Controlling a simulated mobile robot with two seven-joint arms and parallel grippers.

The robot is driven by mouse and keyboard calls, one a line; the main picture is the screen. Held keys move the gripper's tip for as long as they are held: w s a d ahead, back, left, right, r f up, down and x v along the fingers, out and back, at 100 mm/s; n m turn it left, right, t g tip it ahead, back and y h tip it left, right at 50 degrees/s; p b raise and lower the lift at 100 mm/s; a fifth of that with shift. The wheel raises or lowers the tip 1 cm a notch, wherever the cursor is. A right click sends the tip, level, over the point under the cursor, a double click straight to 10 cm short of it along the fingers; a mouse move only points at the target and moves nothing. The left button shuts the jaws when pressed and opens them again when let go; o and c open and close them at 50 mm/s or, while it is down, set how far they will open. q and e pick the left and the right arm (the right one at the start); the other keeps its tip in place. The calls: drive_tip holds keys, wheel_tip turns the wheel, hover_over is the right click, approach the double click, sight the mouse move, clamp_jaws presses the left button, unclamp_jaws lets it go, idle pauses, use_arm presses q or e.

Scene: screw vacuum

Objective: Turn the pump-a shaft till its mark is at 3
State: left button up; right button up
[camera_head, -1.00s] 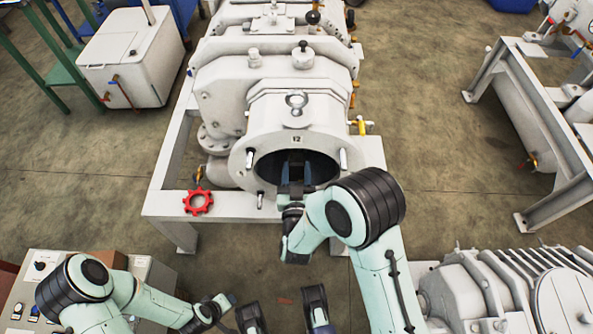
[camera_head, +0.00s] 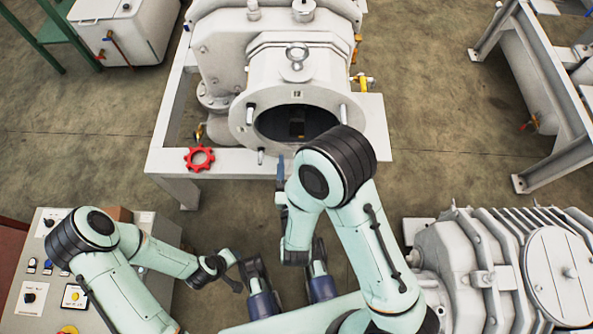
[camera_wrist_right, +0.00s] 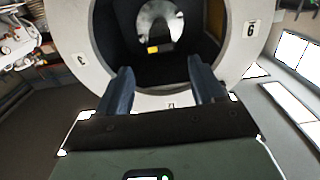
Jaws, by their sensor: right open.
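Pump-a (camera_head: 297,62) stands ahead with its round flange facing me; a 12 label (camera_head: 298,93) is at the flange top. In the right wrist view, the pale shaft end (camera_wrist_right: 160,18) sits inside the dark bore. Its yellow mark (camera_wrist_right: 153,49) is at its picture-bottom side, towards a label (camera_wrist_right: 170,104) too cut off to read. A left label (camera_wrist_right: 80,59) looks like 3; the right one (camera_wrist_right: 250,29) looks like 6 or an upside-down 9. My right gripper (camera_wrist_right: 160,84) is open and empty, outside the bore. My left gripper (camera_head: 234,271) is low, away from the pump; its jaws are unclear.
A red toothed handwheel (camera_head: 199,158) is at the left front of the pump's white frame (camera_head: 230,162). Studs stick out around the flange. A control panel (camera_head: 45,275) is at lower left, a ribbed grey machine (camera_head: 500,260) at lower right.

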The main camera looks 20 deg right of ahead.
use_arm(q)
drive_tip(key=shift+s+d+r, duration=0.15)
drive_tip(key=shift+s, duration=0.15)
use_arm(e)
drive_tip(key=shift+v, duration=1.25)
